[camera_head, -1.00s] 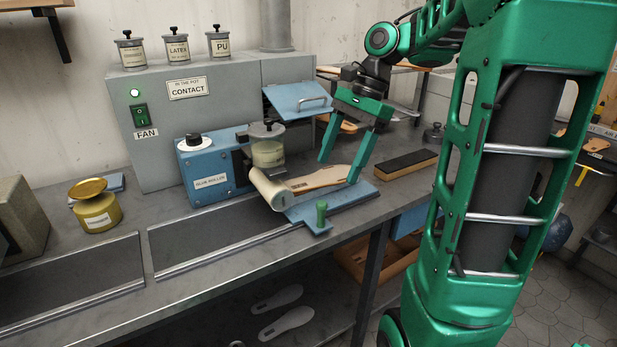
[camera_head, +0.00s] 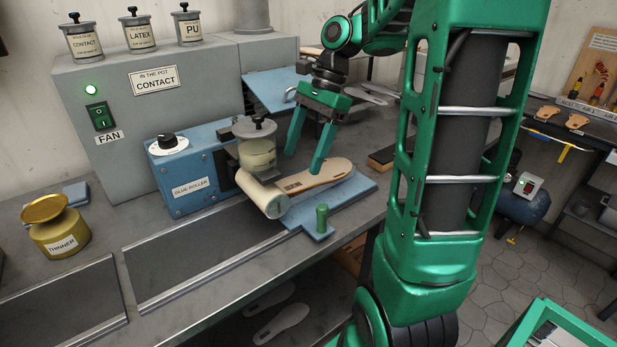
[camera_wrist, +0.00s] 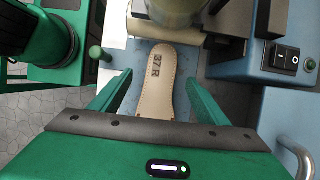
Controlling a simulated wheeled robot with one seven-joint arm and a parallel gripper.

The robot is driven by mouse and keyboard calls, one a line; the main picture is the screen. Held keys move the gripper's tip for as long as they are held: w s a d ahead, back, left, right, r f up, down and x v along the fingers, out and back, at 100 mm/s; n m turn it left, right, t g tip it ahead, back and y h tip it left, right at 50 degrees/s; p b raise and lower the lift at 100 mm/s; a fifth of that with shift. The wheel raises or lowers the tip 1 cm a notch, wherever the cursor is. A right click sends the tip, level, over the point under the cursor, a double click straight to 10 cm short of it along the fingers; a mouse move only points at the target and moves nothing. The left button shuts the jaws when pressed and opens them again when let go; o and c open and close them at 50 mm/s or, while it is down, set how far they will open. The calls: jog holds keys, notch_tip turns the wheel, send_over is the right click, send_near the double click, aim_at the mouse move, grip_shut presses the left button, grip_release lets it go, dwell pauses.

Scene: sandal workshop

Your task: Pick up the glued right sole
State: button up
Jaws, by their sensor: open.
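The tan right sole (camera_head: 334,173) lies on the blue plate of the glue roller, with one end close to the pale roller (camera_head: 264,196). My gripper (camera_head: 304,163) is open above the sole. In the wrist view its fingers (camera_wrist: 160,77) stand on either side of the sole, with a gap on both sides. Nothing is held. The gripper body hides the sole's near end in the wrist view.
The glue roller's blue box (camera_head: 187,184) and pot (camera_head: 256,150) stand beside the sole. A green knob (camera_head: 322,218) rises at the plate's front corner. The grey fan cabinet (camera_head: 150,105) stands behind. Several pale soles lie at the back of the bench and on the shelf below.

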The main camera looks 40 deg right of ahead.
aim_at(291, 183)
jog(key=shift+w+x, duration=0.1)
jog(key=shift+x, duration=1.5)
jog(key=shift+w+x, duration=0.15)
jog(key=shift+x, duration=1.45)
jog(key=shift+a+r, duration=0.1)
jog(key=shift+c, duration=0.6)
jog(key=c, duration=1.2)
